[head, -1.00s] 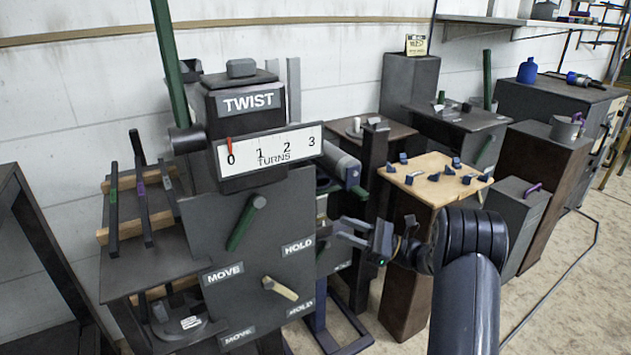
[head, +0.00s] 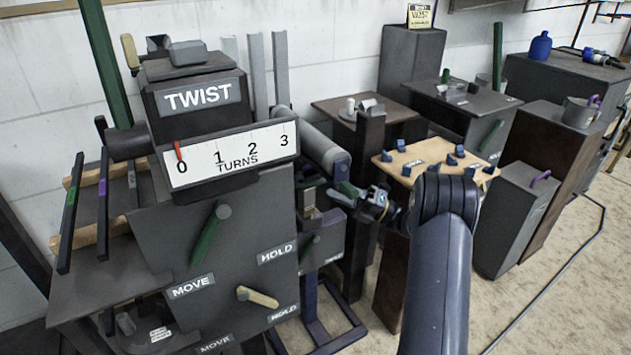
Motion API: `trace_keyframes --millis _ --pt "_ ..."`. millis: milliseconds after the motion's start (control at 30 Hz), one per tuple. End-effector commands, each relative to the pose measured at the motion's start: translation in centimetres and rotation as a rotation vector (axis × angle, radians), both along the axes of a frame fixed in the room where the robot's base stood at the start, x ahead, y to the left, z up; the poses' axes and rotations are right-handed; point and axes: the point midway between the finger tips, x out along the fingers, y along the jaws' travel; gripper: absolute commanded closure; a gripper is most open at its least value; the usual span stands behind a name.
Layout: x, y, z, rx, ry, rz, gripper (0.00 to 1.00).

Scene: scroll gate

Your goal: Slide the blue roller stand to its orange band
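A dark blue stand base (head: 335,335) rests on the floor just right of the TWIST machine, with a blue post (head: 309,298) rising from it. Its upper part is partly hidden by the machine panel. Higher up, a grey roller (head: 312,143) with a blue end bracket (head: 340,164) sticks out on the machine's right. My gripper (head: 362,201) is below and right of that bracket, beside the stand's upper parts. Its fingers blend into the dark parts behind, so I cannot tell its opening or any contact. I cannot make out an orange band.
The TWIST machine (head: 212,220) has a turns scale (head: 230,153) with its red pointer at 0, a green lever and a cream lever. A wooden-topped pedestal (head: 410,170) with small blue blocks stands behind my arm. Open floor (head: 540,290) lies at the right.

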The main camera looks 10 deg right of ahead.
Motion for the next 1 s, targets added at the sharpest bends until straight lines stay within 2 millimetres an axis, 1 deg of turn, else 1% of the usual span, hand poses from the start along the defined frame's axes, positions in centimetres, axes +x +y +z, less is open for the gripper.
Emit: trace_keyframes --millis 33,100,300,400,500,733,767,1000 --pt "0.2 0.9 0.2 0.000 -0.002 0.005 0.64" --pt "0.6 1.9 0.6 -0.001 -0.003 0.005 0.64" --pt "1.6 4.3 1.7 -0.001 -0.004 0.003 0.64" --pt "1.9 5.1 2.1 -0.001 -0.003 0.001 0.64" --pt "2.0 5.4 2.3 -0.001 -0.002 0.002 0.64" --pt "2.0 5.4 2.4 -0.001 -0.002 0.000 0.64" --pt "2.0 5.4 2.4 -0.001 -0.002 0.000 0.66" --pt "2.0 5.4 2.3 -0.001 -0.002 0.000 0.85"
